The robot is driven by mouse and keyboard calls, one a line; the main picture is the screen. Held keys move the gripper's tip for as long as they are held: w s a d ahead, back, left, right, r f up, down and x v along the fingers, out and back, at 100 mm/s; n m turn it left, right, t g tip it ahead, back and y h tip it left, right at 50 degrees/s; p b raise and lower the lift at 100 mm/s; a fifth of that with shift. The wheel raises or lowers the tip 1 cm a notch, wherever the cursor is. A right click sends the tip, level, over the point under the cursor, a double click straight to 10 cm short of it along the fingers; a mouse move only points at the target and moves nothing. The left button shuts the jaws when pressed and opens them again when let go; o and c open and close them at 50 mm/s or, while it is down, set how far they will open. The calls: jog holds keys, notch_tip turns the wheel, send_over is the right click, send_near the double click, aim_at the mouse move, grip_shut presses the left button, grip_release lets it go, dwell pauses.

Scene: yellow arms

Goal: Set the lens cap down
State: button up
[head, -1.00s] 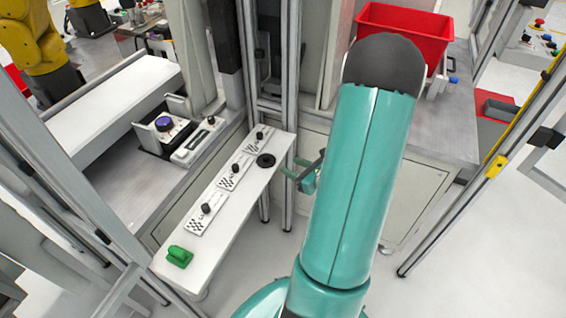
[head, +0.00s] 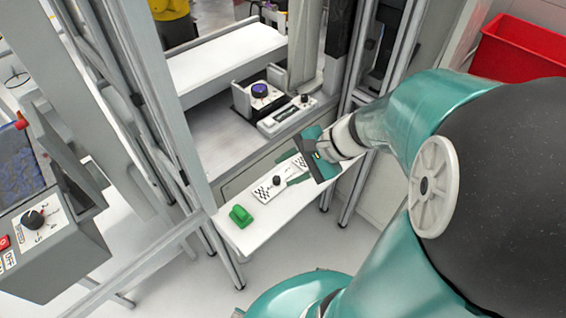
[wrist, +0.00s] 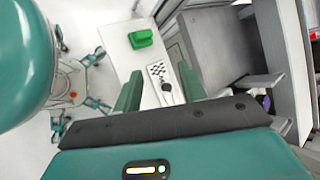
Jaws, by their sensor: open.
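My gripper (head: 291,167) is open over the white bench (head: 236,238), its fingers pointing left along it. In the wrist view its two green fingers (wrist: 159,74) stand apart, with a checkered plate with a black knob (wrist: 166,87) in sight between them. No object shows held between the fingers. I cannot make out the lens cap in either current view. A flat black disc, which may be the cap, lay near the bench's far end in the earlier head view; my gripper and arm now cover that part.
A green block (head: 240,216) sits at the near end of the bench. A grey control box (head: 45,240) stands left, metal posts (head: 345,205) rise right of the bench, and a red bin (head: 520,50) is at upper right.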

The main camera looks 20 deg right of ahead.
jog(key=s+a+r+n+h, duration=0.2)
jog(key=s+r+n+h, duration=0.1)
jog(key=r+n, duration=0.2)
jog(key=s+a+r+n+t+h, duration=0.1)
jog(key=s+a+r+n+h, duration=0.2)
jog(key=n, duration=0.6)
notch_tip(320, 180, up, 3)
jog(key=shift+s+f+h, duration=0.15)
jog(key=shift+h, duration=0.65)
